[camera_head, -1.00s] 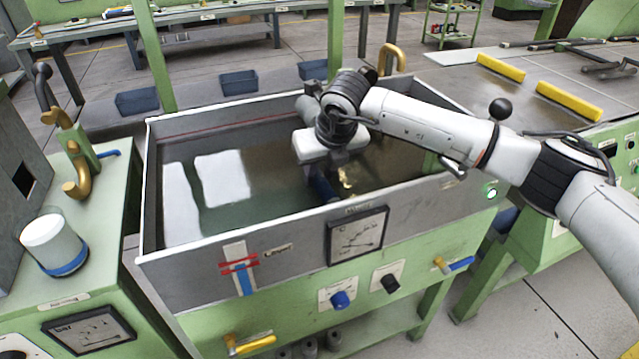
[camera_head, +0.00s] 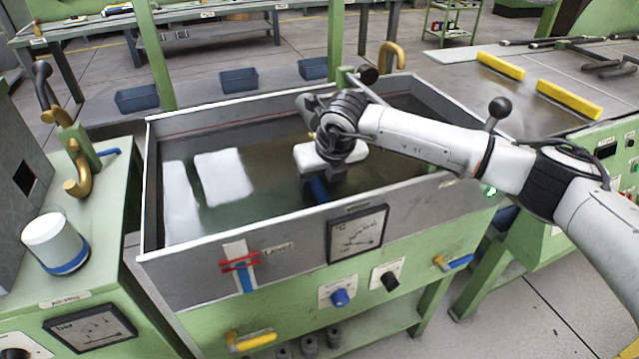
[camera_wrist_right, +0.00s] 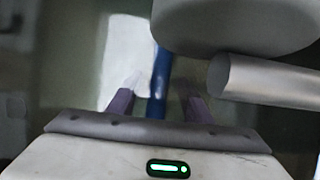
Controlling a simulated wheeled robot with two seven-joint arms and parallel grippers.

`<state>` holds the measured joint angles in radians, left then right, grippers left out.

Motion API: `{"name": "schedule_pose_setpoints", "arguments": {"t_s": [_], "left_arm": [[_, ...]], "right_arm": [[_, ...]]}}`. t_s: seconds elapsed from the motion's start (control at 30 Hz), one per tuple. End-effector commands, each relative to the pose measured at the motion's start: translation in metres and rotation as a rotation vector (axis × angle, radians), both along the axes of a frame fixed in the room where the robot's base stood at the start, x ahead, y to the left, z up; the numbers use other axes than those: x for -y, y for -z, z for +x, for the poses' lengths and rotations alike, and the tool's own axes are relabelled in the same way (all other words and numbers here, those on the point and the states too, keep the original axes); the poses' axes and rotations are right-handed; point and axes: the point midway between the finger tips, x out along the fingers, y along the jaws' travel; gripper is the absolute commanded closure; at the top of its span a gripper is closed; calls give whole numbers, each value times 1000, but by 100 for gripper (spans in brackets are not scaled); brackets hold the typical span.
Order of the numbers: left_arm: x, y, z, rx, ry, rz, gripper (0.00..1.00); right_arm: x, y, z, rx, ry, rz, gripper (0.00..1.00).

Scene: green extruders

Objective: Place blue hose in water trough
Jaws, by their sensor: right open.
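The water trough (camera_head: 200,282) is a grey-walled tank on a green machine, with water showing bright reflections. The blue hose (camera_head: 319,189) shows as a short blue piece inside the trough, just below my right gripper (camera_head: 322,176). In the right wrist view the blue hose (camera_wrist_right: 160,82) runs lengthwise between the two fingers of my right gripper (camera_wrist_right: 160,98), which are apart with gaps on both sides. Most of the hose is hidden in the head view, and I cannot tell how deep it lies. My left gripper is not in view.
A metal pipe end (camera_wrist_right: 262,80) and a rounded grey part (camera_wrist_right: 235,25) crowd the right wrist view. A white cup (camera_head: 55,242) stands on the green machine at left. A brass pipe (camera_head: 392,58) rises behind the trough's back rim. The trough's left half looks clear.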

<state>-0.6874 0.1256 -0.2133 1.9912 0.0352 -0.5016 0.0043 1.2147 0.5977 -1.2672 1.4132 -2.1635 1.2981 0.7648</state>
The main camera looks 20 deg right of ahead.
Motion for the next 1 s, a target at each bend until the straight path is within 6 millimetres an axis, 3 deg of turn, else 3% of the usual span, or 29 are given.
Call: {"name": "schedule_pose_setpoints", "arguments": {"t_s": [0.5,0.7,1.0], "left_arm": [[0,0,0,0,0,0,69],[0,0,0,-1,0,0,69],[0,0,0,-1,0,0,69]], "right_arm": [[2,-89,-39,4,0,0,54],[2,-104,-47,2,0,0,54],[2,-106,-48,1,1,0,54]]}}
